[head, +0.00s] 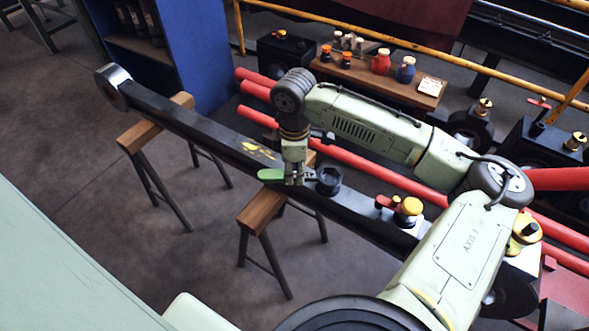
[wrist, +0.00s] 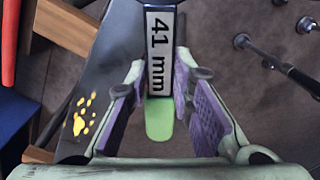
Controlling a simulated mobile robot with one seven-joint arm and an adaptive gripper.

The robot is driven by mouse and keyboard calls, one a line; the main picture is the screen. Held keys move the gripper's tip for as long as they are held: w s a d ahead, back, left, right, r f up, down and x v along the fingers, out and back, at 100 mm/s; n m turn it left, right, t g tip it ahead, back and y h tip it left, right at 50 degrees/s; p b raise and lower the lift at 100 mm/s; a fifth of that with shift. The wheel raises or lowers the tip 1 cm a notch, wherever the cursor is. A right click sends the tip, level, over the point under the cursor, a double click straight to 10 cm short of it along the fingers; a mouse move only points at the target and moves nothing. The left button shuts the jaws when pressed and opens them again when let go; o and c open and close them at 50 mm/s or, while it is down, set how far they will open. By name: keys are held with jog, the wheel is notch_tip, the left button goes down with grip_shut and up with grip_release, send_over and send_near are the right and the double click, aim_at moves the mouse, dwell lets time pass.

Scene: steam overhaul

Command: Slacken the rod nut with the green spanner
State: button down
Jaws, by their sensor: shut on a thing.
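The green spanner (head: 271,175) lies along the black rod (head: 190,124), its green end pointing left in the head view. My gripper (head: 295,178) points down over the rod and is shut on the spanner's handle. In the wrist view my gripper's purple-padded fingers (wrist: 160,80) stand either side of the handle, which carries a "41 mm" label and ends in a green tip (wrist: 160,120). A dark round nut-like part (head: 328,180) sits on the rod just right of my gripper. Whether the spanner's jaw is around it cannot be told; the wrist view cuts off that end.
The rod rests on wooden-topped trestles (head: 262,211). Red pipes (head: 350,160) and a yellow rail (head: 400,42) run behind it. A wooden shelf (head: 350,73) holds several small jars. A blue cabinet (head: 195,50) stands at the back. The floor at the left is clear.

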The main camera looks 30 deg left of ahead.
jog(key=shift+f, duration=0.25)
jog(key=shift+f+b, duration=0.5)
jog(key=shift+f, duration=0.2)
jog(key=shift+s+d+n, duration=0.35)
jog(key=shift+s+n, duration=0.1)
jog(key=shift+n, duration=0.25)
jog(key=shift+p, duration=0.3)
jog(key=shift+s+d+n, duration=0.35)
jog(key=shift+s+n, duration=0.1)
jog(key=shift+n, duration=0.35)
